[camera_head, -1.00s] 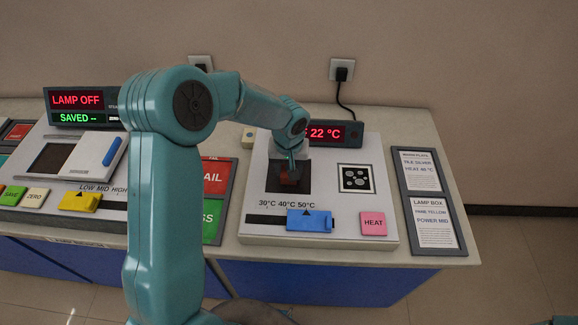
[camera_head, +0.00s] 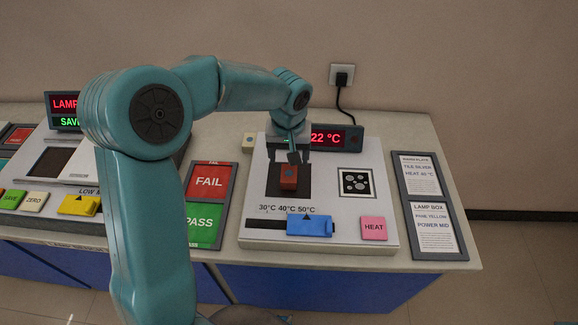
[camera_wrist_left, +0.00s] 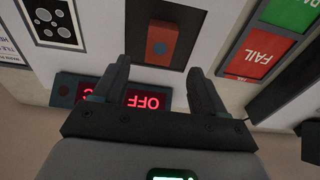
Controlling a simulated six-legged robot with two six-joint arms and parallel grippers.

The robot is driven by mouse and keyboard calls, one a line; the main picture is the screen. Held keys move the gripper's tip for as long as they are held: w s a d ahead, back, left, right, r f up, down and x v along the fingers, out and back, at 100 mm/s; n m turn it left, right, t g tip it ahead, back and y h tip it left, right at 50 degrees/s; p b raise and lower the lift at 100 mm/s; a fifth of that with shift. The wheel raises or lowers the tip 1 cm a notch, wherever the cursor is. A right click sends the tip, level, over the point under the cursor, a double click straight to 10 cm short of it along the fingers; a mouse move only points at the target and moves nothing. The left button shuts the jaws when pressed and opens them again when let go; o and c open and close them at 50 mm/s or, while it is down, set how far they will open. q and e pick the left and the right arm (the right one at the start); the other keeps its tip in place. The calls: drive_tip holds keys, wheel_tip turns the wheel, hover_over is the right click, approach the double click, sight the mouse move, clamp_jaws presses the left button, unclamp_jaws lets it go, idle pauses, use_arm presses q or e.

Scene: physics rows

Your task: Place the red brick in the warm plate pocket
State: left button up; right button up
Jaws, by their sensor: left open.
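The red brick (camera_head: 288,177) sits inside the dark square warm plate pocket (camera_head: 273,189). In the left wrist view, the brick (camera_wrist_left: 162,42) lies within the pocket (camera_wrist_left: 134,30), apart from the fingers. My left gripper (camera_head: 290,157) is open and empty, just behind and above the brick. In the wrist view its two fingers (camera_wrist_left: 158,70) stand wide apart, with nothing between them. My right gripper is in neither view.
The warm plate has a blue slider (camera_head: 309,224), a pink HEAT button (camera_head: 373,228) and a red "22 °C" display (camera_head: 326,136). PASS/FAIL panels (camera_head: 208,182) stand left of it, instruction cards (camera_head: 423,172) to its right. The lamp box is partly hidden by my arm.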

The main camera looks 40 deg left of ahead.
use_arm(q)
drive_tip(key=r, duration=0.3)
drive_tip(key=shift+s+d+r, duration=0.1)
drive_tip(key=shift+s+r, duration=0.1)
drive_tip(key=shift+r, duration=0.2)
idle(0.3)
